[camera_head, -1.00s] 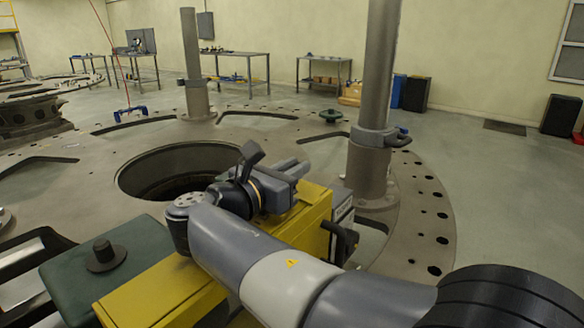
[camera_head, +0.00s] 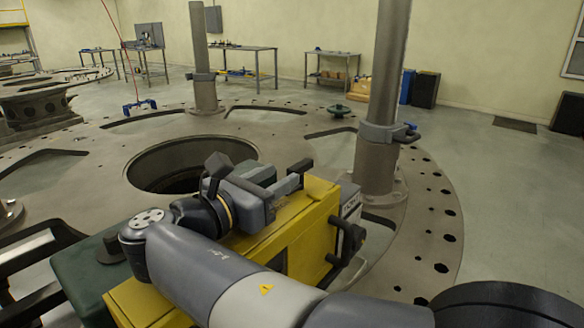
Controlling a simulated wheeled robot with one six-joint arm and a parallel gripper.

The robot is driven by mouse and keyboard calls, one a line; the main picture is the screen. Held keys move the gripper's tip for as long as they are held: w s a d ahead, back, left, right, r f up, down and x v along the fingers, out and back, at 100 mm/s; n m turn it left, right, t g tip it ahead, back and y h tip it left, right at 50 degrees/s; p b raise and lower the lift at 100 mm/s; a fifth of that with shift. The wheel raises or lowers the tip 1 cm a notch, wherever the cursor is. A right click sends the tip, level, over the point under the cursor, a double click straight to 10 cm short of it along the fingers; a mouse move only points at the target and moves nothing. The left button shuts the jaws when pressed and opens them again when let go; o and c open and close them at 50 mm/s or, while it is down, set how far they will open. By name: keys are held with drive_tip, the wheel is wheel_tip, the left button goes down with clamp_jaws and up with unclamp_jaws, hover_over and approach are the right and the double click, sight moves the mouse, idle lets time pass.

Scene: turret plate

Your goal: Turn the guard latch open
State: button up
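My gripper (camera_head: 282,174) is at the end of the grey arm near the middle of the picture, over a yellow casing. Its two dark grey fingers stand apart, with nothing seen between them. No part is clearly marked as the guard latch. A grey collar with a blue-tipped lever (camera_head: 404,133) sits around the right column (camera_head: 380,160), behind and to the right of my gripper and well clear of it. A similar collar (camera_head: 200,77) is on the left column. Parts behind my wrist and forearm are hidden.
The yellow casing (camera_head: 312,200) has a black handle (camera_head: 347,240) on its right side, close to my arm. The round plate has a large hole (camera_head: 185,165) and cutouts. A blue hanging fixture (camera_head: 139,106) is at the left.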

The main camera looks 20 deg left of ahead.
sight(300, 164)
drive_tip(key=shift+v, duration=1.85)
drive_tip(key=x, duration=1)
drive_tip(key=shift+w+d, duration=0.2)
drive_tip(key=shift+w, duration=0.15)
drive_tip(key=shift+b, duration=0.4)
